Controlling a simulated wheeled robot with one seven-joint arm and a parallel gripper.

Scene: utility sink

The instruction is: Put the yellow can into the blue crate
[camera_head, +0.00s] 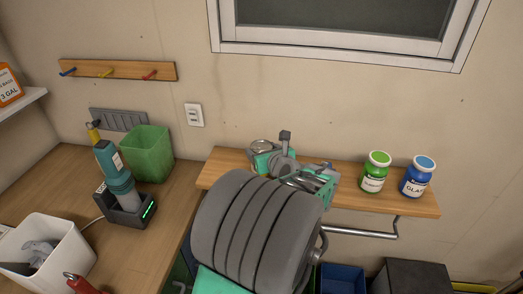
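A blue crate (342,280) shows at the bottom edge, low beneath the wooden shelf; only its upper part is in the picture, cut off below and partly covered by my arm on the left. I cannot make out a yellow can. A flat yellow edge (474,287) shows at the bottom right, too little of it to tell what it is. The end of my arm, with my gripper (287,160), is grey and teal and lies in front of the shelf. My large ridged grey arm link hides much of it. The fingertips and anything between them cannot be made out.
A dark box (417,277) stands right of the crate. The left counter holds a green bin (147,153), a teal tool (115,175) and a white bin (62,262).

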